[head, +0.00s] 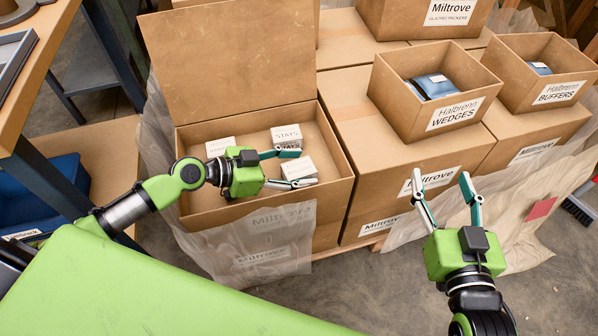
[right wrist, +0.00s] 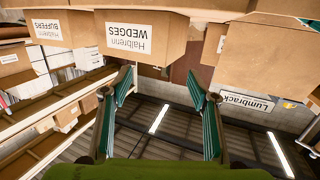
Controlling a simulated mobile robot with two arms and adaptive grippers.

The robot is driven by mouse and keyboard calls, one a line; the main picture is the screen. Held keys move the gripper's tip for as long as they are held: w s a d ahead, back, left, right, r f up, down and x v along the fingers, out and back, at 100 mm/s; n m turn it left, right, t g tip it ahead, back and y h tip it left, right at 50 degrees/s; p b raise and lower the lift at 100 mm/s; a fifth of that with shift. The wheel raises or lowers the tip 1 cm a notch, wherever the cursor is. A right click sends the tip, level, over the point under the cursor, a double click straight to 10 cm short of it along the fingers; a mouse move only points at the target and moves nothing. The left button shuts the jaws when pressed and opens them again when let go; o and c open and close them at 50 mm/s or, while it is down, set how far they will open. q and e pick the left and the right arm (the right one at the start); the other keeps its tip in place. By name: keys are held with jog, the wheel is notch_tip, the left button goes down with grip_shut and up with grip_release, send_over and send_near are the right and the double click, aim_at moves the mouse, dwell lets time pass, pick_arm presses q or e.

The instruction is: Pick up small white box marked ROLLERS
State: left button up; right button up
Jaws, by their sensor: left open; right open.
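Three small white boxes lie in an open brown carton (head: 335,187). One box (head: 219,147) is at the back left, its lettering too small to read. Another box (head: 286,135) at the back right reads STAYS. The third box (head: 300,168) lies nearer the front right, its lettering not legible. I cannot tell which one is marked ROLLERS. My left gripper (head: 306,167) is open over the carton, its fingers at either side of the third box; I cannot tell if they touch it. My right gripper (head: 440,174) is open and empty, in front of the cartons; it also shows in the right wrist view (right wrist: 160,78).
The carton's raised flap (head: 228,62) stands behind it. To the right, smaller open boxes marked WEDGES (head: 412,118) and BUFFERS (head: 545,100) sit on larger closed cartons (head: 430,170). A workbench (head: 20,85) is at the left.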

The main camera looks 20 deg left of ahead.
pick_arm(q)
jog(key=shift+w+d, duration=0.1)
jog(key=c, duration=1.4)
jog(key=shift+r, duration=0.2)
